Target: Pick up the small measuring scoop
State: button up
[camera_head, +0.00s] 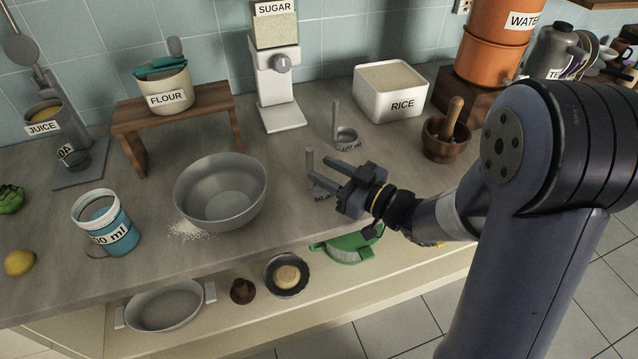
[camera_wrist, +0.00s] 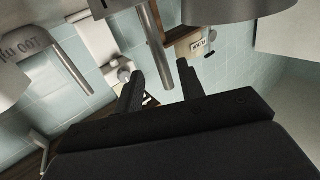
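The small measuring scoop (camera_head: 310,160) stands on the counter in the head view, its grey handle upright. Its labelled cup is mostly hidden by my gripper. My gripper (camera_head: 318,168) is open, fingers pointing left, with the tips right by the handle. In the wrist view, which looks upside down, a grey handle (camera_wrist: 155,48) hangs between the two fingertips (camera_wrist: 158,72), with a gap on each side. A larger scoop (camera_head: 346,137) with an upright handle stands just behind. Its 100 ml cup (camera_wrist: 28,48) shows at the left of the wrist view.
A steel mixing bowl (camera_head: 220,194) stands left of my gripper, with spilled powder (camera_head: 186,231) beside it. The sugar dispenser (camera_head: 279,88), rice bin (camera_head: 391,97) and mortar (camera_head: 445,138) stand behind. A blue measuring cup (camera_head: 106,228) is further left. The counter's front edge is close.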

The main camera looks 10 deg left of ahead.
aim_at(310, 187)
jog(key=x, duration=0.4)
jog(key=shift+a+p, duration=0.35)
jog(key=shift+p, duration=0.05)
grip_shut()
